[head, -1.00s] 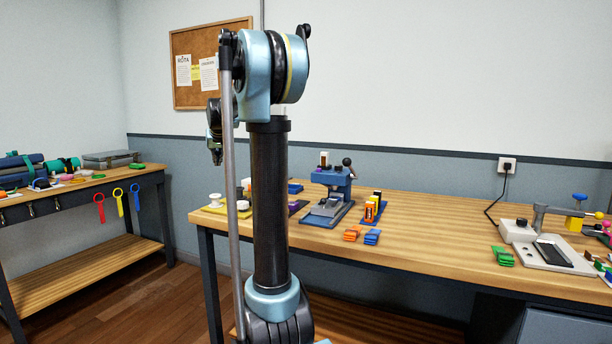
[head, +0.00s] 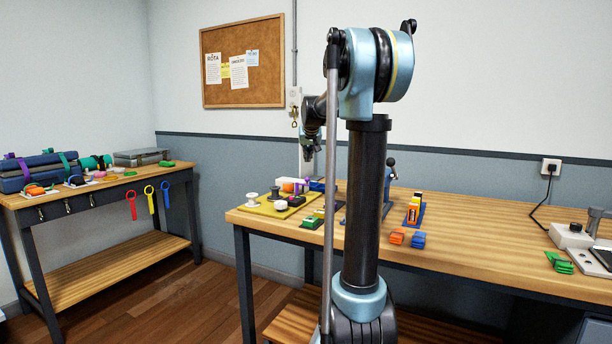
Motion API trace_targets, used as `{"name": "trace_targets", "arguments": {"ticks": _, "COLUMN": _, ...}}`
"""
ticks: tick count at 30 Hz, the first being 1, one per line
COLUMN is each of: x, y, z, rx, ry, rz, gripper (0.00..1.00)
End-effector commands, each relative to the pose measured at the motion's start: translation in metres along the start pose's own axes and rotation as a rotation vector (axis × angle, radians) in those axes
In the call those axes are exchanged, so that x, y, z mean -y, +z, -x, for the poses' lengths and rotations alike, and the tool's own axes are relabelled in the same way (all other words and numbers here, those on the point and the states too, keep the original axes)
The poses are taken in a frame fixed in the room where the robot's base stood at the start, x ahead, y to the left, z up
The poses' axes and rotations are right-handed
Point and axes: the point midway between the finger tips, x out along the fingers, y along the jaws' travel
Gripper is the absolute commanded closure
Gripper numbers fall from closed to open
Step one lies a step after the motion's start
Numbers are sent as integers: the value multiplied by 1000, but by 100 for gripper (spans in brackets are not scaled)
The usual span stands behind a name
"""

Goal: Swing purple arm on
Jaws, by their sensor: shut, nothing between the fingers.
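I cannot make out a purple arm for certain. A small upright purple piece (head: 302,187) stands among parts at the left end of the long bench, near the yellow board; its shape is too small to tell. My gripper (head: 309,155) hangs fingers down behind my arm's pole, seen small and partly hidden. It looks shut and empty, and it is apart from the things on the bench. The grey-based fixture (head: 580,238) at the right edge is cut off by the frame, so its arms are out of view.
A second bench (head: 105,186) at left carries rolls and hanging coloured tags.

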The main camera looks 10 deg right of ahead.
Motion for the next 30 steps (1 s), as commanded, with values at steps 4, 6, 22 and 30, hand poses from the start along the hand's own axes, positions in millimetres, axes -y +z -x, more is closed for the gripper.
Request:
{"name": "trace_targets", "arguments": {"ticks": 4, "x": 1, "y": 0, "z": -2, "rx": 0, "ry": -1, "rz": 1, "gripper": 100}}
{"name": "trace_targets", "arguments": {"ticks": 6, "x": 1, "y": 0, "z": -7, "rx": 0, "ry": -1, "rz": 1, "gripper": 100}}
{"name": "trace_targets", "arguments": {"ticks": 22, "x": 2, "y": 0, "z": -80, "rx": 0, "ry": -1, "rz": 1, "gripper": 100}}
{"name": "trace_targets", "arguments": {"ticks": 30, "x": 2, "y": 7, "z": -96, "rx": 0, "ry": -1, "rz": 1, "gripper": 100}}
